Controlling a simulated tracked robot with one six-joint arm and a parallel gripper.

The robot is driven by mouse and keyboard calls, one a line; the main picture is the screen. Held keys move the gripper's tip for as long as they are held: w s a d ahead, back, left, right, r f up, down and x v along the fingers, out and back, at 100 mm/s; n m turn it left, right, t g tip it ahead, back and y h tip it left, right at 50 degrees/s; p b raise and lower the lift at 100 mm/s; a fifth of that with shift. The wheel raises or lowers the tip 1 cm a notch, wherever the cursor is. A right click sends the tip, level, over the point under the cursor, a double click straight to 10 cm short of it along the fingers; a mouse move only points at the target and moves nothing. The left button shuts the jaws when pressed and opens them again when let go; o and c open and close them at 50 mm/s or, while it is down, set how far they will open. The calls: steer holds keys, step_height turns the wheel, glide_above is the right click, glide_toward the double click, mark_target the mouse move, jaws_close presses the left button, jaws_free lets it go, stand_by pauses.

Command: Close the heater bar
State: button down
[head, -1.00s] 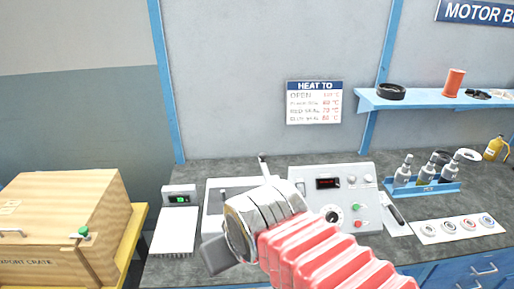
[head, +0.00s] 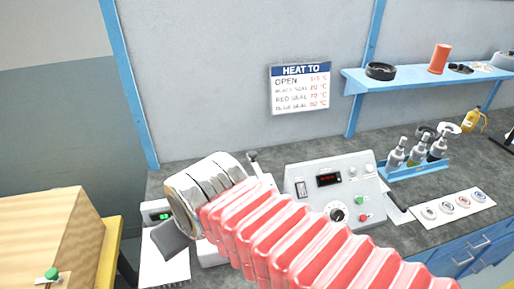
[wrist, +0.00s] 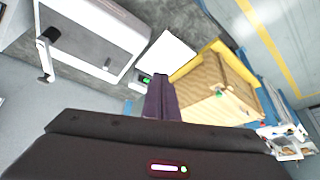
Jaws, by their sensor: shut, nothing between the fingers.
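The white heater unit (head: 211,254) stands on the bench left of the control box, mostly hidden behind my arm in the head view. A lever with a dark tip (head: 252,157) rises behind my arm. In the wrist view the unit (wrist: 100,30) lies at upper left, with a black-knobbed handle (wrist: 46,38) at its left end. I cannot tell how far the bar is open. My gripper (head: 172,240) is at the unit's left, near the white pad; its fingers (wrist: 160,97) are shut and empty, apart from the handle.
A control box (head: 335,188) with a red display stands right of the unit. A small meter with a green display (head: 156,215) and a white pad (head: 165,262) lie left. A wooden crate (head: 50,235) stands further left. Bottles (head: 415,152) and seals (head: 455,205) are right.

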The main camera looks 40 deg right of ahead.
steer(key=shift+w, duration=0.25)
steer(key=shift+d, duration=0.1)
steer(key=w+d+r+m, duration=0.15)
steer(key=w+d, duration=0.25)
steer(key=d, duration=0.5)
steer(key=w+d+m, duration=0.3)
steer(key=w+d, duration=0.2)
steer(key=d, duration=0.3)
steer(key=s+d+f+m+t, duration=0.1)
steer(key=d+m, duration=0.1)
steer(key=d, duration=1)
steer(key=s+d+f+m, duration=0.1)
steer(key=s+d+m, duration=0.1)
steer(key=d, duration=1)
steer(key=shift+t, duration=0.4)
steer(key=shift+a, duration=0.1)
